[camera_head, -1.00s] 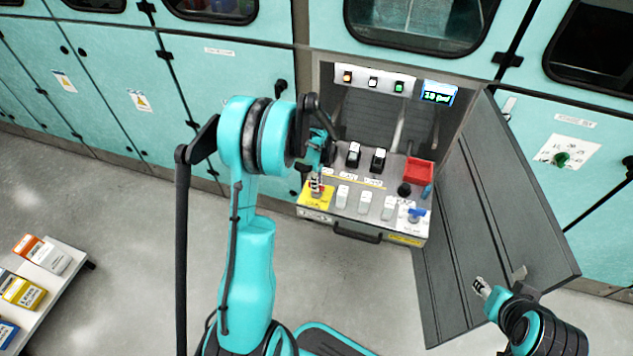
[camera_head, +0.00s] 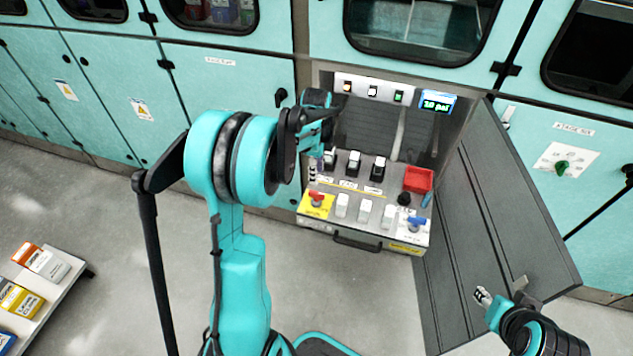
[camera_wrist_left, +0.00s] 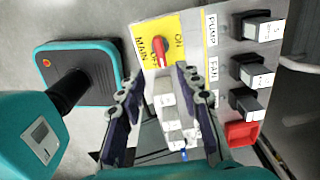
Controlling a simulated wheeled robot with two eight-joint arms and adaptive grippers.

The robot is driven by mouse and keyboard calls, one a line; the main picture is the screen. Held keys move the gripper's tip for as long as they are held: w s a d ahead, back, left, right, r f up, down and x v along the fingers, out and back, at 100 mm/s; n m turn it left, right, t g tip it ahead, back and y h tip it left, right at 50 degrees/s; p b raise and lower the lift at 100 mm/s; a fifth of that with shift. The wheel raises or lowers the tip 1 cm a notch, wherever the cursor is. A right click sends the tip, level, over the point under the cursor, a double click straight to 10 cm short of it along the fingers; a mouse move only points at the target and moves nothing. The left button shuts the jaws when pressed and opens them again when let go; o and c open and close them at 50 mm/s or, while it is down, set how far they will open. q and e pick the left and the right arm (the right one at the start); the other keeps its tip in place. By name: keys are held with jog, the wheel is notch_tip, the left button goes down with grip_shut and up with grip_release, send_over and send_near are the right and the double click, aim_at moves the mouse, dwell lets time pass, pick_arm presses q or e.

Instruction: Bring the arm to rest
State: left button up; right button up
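My left arm comes in from the left in the head view, with its gripper (camera_head: 312,177) above the left part of the control panel (camera_head: 383,237). In the left wrist view the left gripper's (camera_wrist_left: 157,92) two fingers are spread apart with nothing between them. A red rotary switch (camera_head: 317,197) on a yellow plate sits at the panel's left front; it also shows in the left wrist view (camera_wrist_left: 161,53), beyond the fingers, apart from them. My right gripper (camera_head: 482,296) is at the lower right, in front of the open cabinet door; its fingers are too small to judge.
The open grey door (camera_head: 505,220) stands right of the panel. Black switches (camera_head: 378,168), white switches (camera_head: 364,210), a red tray (camera_head: 418,179) and a blue-handled valve (camera_head: 416,223) are on the panel. A shelf with boxes (camera_head: 42,262) is at lower left.

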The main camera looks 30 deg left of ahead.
pick_arm(q)
jog(key=shift+r, duration=1.05)
jog(key=s+d+r+n+t, duration=0.3)
jog(key=s+d+r+n, duration=0.4)
jog(key=s+d+r, duration=0.15)
jog(key=s+d+n+t, duration=0.4)
jog(key=s+d+n, duration=0.3)
jog(key=s+n, duration=0.1)
jog(key=shift+s+d+f, duration=0.25)
jog(key=shift+s+f, duration=0.1)
jog(key=shift+s, duration=0.45)
